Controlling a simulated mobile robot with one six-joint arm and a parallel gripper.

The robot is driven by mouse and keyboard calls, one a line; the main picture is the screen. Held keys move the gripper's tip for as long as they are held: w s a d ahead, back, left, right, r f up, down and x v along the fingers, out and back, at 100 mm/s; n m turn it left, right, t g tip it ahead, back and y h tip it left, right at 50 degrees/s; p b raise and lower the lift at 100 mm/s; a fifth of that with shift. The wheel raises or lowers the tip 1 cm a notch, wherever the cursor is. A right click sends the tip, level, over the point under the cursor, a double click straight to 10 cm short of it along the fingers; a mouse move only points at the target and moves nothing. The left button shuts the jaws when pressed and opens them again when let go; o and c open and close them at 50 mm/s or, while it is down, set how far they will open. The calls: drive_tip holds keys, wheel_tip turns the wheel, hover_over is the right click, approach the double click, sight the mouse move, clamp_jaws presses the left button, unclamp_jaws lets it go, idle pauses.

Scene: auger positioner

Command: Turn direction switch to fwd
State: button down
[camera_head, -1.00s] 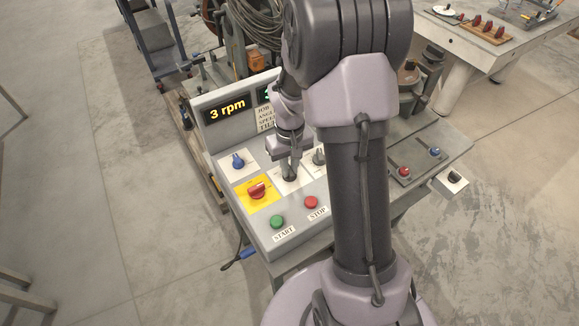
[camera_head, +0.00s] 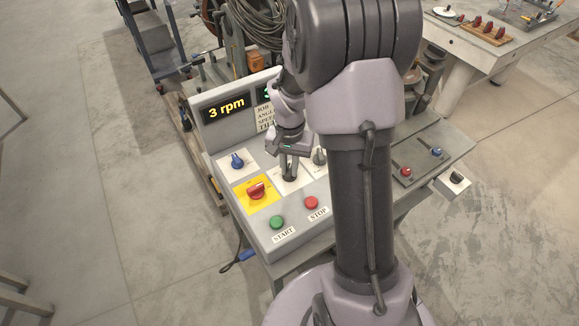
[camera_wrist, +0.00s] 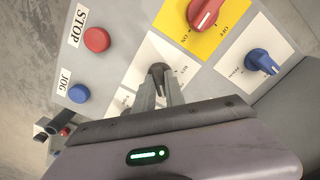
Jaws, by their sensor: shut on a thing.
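The direction switch is a dark grey knob (camera_wrist: 157,70) on a white label plate (camera_wrist: 150,50), beside the yellow plate in the wrist view. The small print around it is too blurred to read for sure. My gripper (camera_wrist: 160,86) points down at the panel, with its two fingers on either side of the knob and shut on it. In the head view my gripper (camera_head: 289,177) is at the same white plate, and its fingers hide most of the knob. Which mark the knob points to cannot be told.
The grey panel (camera_head: 250,223) also holds a red switch (camera_head: 256,190) on yellow, a blue knob (camera_head: 237,161), a grey knob (camera_head: 319,156), a green START button (camera_head: 277,222) and a red STOP button (camera_head: 311,203). The display (camera_head: 226,109) reads 3 rpm. These controls are close to my fingers.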

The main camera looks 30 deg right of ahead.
sight(289, 169)
idle(0.5)
drive_tip(key=c, duration=1.4)
unclamp_jaws()
wheel_tip(289, 169, up, 18)
drive_tip(key=p, duration=0.6)
drive_tip(key=shift+f, duration=0.25)
drive_tip(key=s+a+r+n+t+y+b, duration=0.1)
drive_tip(key=s+a+r+n+t+b, duration=0.1)
drive_tip(key=s+a, duration=0.6)
drive_tip(key=s+a+r+n+t+y+b, duration=0.1)
drive_tip(key=s+a+r+n+t+b, duration=0.1)
drive_tip(key=s+a, duration=0.6)
drive_tip(key=shift+s+a+r+t+b, duration=0.2)
drive_tip(key=shift+s+t+b, duration=0.6)
drive_tip(key=shift+b, duration=0.45)
